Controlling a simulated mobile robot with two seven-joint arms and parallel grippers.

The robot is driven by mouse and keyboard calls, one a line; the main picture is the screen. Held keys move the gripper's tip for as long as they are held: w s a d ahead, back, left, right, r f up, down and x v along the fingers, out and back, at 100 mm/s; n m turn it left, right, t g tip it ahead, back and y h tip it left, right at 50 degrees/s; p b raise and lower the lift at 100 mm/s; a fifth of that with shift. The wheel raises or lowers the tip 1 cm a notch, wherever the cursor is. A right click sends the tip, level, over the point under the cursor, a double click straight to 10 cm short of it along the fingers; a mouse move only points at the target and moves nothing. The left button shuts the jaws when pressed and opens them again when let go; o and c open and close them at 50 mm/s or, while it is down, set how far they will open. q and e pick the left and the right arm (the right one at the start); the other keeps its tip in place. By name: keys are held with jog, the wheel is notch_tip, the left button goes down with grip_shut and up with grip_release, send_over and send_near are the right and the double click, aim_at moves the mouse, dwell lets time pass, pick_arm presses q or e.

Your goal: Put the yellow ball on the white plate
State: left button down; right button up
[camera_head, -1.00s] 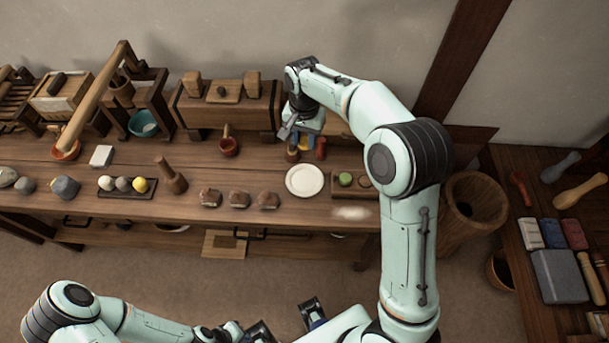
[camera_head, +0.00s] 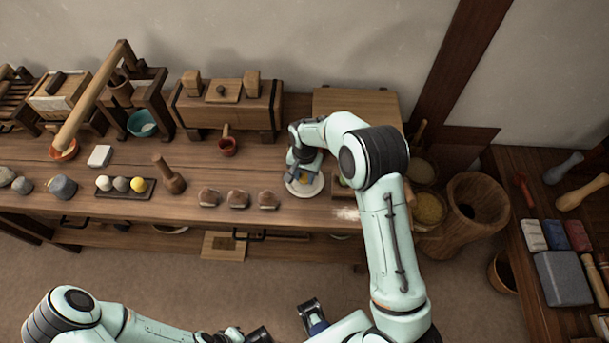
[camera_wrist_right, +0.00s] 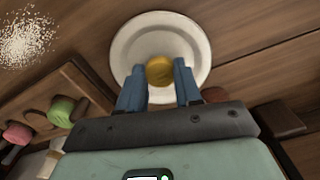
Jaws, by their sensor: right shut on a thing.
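The white plate (camera_head: 308,191) lies on the long wooden bench, partly hidden by my right gripper in the head view. My right gripper (camera_head: 302,181) is over it. In the right wrist view the two blue fingers (camera_wrist_right: 159,78) are shut on a yellow ball (camera_wrist_right: 159,70), with the plate (camera_wrist_right: 135,42) behind it. I cannot tell whether the ball touches the plate. Another yellow ball (camera_head: 138,184) sits on a dark tray (camera_head: 113,194) with paler balls. My left arm is at the bottom edge, and its fingers are unclear.
Several brown stones (camera_head: 238,199) and a wooden pestle (camera_head: 170,176) stand left of the plate.

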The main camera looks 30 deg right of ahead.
aim_at(304, 178)
jog(key=shift+f, duration=0.25)
jog(key=shift+f, duration=0.2)
jog(key=o, duration=1)
jog(key=shift+r, duration=0.55)
notch_tip(304, 178, up, 11)
jog(key=shift+r+p, duration=0.2)
jog(key=shift+p, duration=0.2)
